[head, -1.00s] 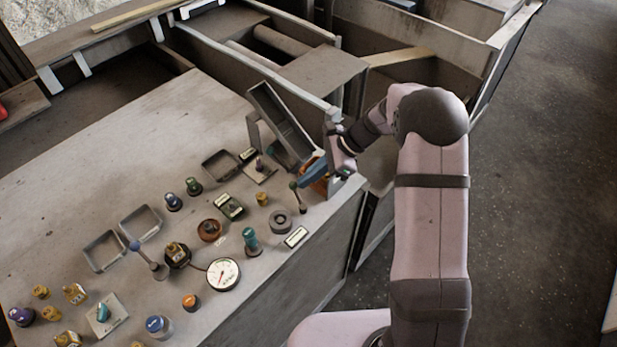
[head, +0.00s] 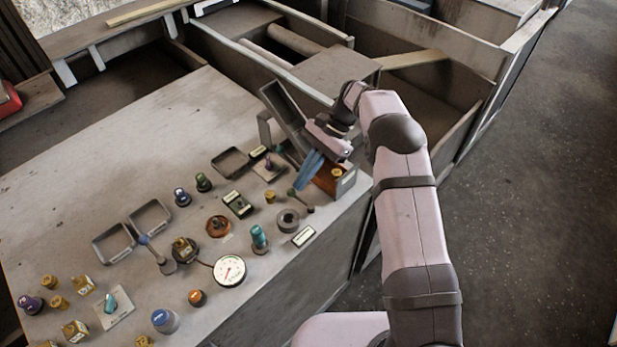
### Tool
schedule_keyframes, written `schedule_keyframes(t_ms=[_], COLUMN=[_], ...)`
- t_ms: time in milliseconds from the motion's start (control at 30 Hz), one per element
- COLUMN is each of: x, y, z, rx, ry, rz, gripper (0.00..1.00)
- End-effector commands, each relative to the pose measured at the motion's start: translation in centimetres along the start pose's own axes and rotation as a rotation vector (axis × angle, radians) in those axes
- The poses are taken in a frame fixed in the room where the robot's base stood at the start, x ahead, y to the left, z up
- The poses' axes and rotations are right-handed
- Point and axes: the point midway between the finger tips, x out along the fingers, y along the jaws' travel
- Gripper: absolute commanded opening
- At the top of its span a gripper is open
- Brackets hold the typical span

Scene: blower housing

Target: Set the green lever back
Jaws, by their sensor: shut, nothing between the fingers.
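The green lever (head: 292,192) stands near the right front edge of the bench top, in the head view. It has a small green knob on a thin dark stem. The stem leans to the left and back from its foot. My gripper (head: 303,184) has blue fingers that point down and left. They are shut with nothing between them. Their tips are just above and right of the green knob in the picture. I cannot tell whether they touch it.
A dial gauge (head: 229,270) lies further left.

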Motion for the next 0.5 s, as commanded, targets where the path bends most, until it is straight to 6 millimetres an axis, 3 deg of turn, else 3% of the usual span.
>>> schedule_keyframes(t_ms=[500], x=[1.1], y=[-0.3], z=[1.3], rx=[-0.053], ry=[0.000], rz=[0.044], gripper=[0.00])
